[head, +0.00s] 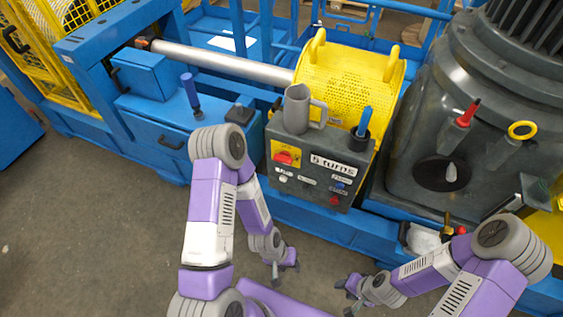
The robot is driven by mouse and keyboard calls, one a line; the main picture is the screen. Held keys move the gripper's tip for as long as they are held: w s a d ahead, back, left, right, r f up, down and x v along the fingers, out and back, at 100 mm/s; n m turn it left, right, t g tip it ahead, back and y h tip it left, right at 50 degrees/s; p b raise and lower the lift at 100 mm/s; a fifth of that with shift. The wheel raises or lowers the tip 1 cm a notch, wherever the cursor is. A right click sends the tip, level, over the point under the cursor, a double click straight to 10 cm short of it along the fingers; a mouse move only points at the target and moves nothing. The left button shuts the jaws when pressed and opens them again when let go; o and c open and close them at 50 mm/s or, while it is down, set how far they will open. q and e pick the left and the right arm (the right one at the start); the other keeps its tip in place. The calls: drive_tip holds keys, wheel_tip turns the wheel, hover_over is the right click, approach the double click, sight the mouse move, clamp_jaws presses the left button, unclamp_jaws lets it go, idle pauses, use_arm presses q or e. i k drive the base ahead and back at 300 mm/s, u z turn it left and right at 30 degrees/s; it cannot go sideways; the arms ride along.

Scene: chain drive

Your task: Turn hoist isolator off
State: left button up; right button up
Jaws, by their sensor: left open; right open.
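A grey control box (346,165) with a "5 turns" label stands in the middle of the head view. On its left upper face is a yellow plate (293,149) with a red rotary switch (284,158), which looks like the isolator. The switch's exact position is too small to read. My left gripper (284,279) is open and empty, low in front of the box and apart from it. My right gripper (347,299) is open and empty, further right and lower, also away from the box.
A grey jug (297,110) and a dark cup (359,139) with a blue-handled item stand on the box. A yellow perforated guard (345,85) is behind. A large grey motor housing (440,110) with a red handle (467,114) stands right. Grey floor (90,230) is clear at left.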

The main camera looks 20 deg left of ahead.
sight(284, 157)
drive_tip(key=k, duration=0.6)
drive_tip(key=u, duration=0.65)
drive_tip(key=i, duration=1.2)
drive_tip(key=u, duration=0.5)
